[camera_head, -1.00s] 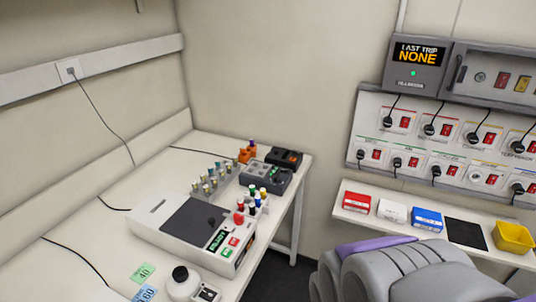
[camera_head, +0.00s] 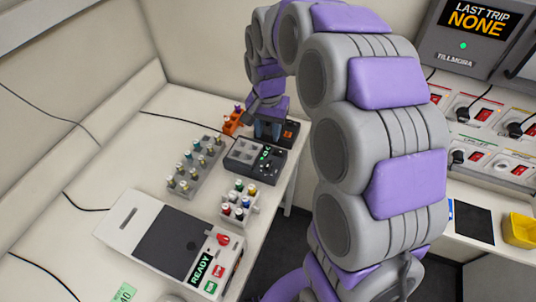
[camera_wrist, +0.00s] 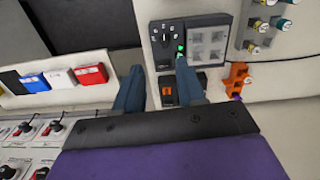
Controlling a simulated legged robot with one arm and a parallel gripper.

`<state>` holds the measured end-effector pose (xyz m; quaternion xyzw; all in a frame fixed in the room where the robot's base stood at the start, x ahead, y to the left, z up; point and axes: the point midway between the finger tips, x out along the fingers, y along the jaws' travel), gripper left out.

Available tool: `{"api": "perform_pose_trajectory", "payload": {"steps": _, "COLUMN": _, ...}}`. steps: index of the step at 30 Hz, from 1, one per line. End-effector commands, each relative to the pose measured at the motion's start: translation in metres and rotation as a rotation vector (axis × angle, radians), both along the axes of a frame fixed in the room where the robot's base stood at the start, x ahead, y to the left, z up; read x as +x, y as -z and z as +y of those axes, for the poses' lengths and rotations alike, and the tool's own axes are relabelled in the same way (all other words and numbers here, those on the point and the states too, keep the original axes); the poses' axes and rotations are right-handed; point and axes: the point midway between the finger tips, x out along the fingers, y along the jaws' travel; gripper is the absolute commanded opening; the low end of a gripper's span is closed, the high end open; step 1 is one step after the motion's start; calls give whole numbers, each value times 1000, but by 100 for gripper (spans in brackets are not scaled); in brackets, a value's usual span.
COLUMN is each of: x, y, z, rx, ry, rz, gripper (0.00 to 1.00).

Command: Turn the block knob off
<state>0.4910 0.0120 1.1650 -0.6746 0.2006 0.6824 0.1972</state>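The dark block unit (camera_head: 257,158) with its grid of pale square wells stands near the table's far right corner. The wrist view shows its wells and control panel (camera_wrist: 165,38), with a dark dial area ringed by white marks and a lit green light. The dial's exact setting is too small to read. My gripper (camera_wrist: 160,88) is open and empty, its two blue fingers apart, short of the panel in that view. A black box with an orange switch (camera_wrist: 168,91) shows between the fingers. In the head view my gripper (camera_head: 270,130) is above that corner, partly hiding the box.
A white device reading READY (camera_head: 200,268) with a red knob, a vial rack (camera_head: 195,165), a small multicoloured vial rack (camera_head: 238,200) and an orange rack (camera_head: 232,122) share the table. Wall sockets with red switches (camera_head: 478,142) are at right.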

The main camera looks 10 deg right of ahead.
Motion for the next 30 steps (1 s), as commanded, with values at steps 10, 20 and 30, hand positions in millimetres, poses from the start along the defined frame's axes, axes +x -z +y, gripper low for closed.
{"api": "perform_pose_trajectory", "payload": {"steps": 10, "x": 26, "y": 15, "z": -12, "rx": 6, "ry": 61, "rz": -10, "gripper": 39}}
{"api": "perform_pose_trajectory", "payload": {"steps": 20, "x": 25, "y": 78, "z": -6, "rx": 0, "ry": 58, "rz": -5, "gripper": 39}}
{"api": "perform_pose_trajectory", "payload": {"steps": 30, "x": 24, "y": 142, "z": -8, "rx": 1, "ry": 57, "rz": -5, "gripper": 39}}
